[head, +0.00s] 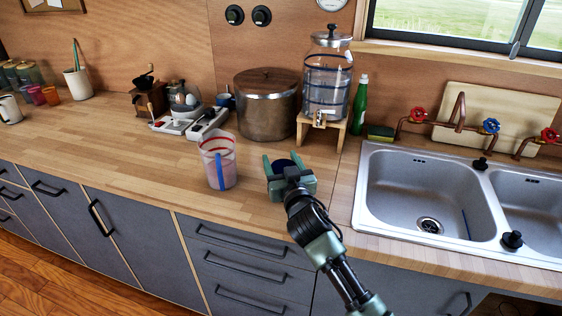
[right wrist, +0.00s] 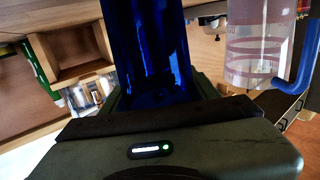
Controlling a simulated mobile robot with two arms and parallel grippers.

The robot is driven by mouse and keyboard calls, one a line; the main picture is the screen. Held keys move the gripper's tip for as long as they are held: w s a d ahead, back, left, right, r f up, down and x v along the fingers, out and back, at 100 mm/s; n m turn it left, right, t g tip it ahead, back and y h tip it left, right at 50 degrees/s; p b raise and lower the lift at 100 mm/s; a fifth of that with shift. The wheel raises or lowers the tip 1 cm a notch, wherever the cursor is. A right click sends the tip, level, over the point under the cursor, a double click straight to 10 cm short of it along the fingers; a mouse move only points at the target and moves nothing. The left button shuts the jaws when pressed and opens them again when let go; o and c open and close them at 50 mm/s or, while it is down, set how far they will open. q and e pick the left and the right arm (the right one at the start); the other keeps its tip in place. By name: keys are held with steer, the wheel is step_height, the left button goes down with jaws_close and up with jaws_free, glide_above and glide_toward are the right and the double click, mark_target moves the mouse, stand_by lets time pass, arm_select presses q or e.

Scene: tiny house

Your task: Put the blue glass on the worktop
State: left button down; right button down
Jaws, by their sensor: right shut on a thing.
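The dark blue glass (head: 284,164) is between the fingers of my right gripper (head: 282,163), over the wooden worktop (head: 150,175) left of the sink. The right gripper is shut on it. In the right wrist view the blue glass (right wrist: 148,50) fills the space between the fingers, with its far end cut off by the frame's top edge. In the head view the gripper hides most of the glass, so I cannot tell whether its base touches the worktop. My left gripper is not in view.
A clear jug with a blue handle (head: 219,168) stands just left of the gripper. Behind are a large pot (head: 266,108), a water dispenser (head: 327,90) on a wooden stand and a green bottle (head: 360,105). The sink (head: 425,190) is right. Worktop at front left is clear.

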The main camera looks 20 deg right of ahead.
steer(key=shift+c, duration=2)
jaws_free()
steer(key=shift+r, duration=0.1)
steer(key=s, duration=0.4)
steer(key=s+b, duration=0.1)
steer(key=s, duration=0.7)
steer(key=shift+a, duration=0.25)
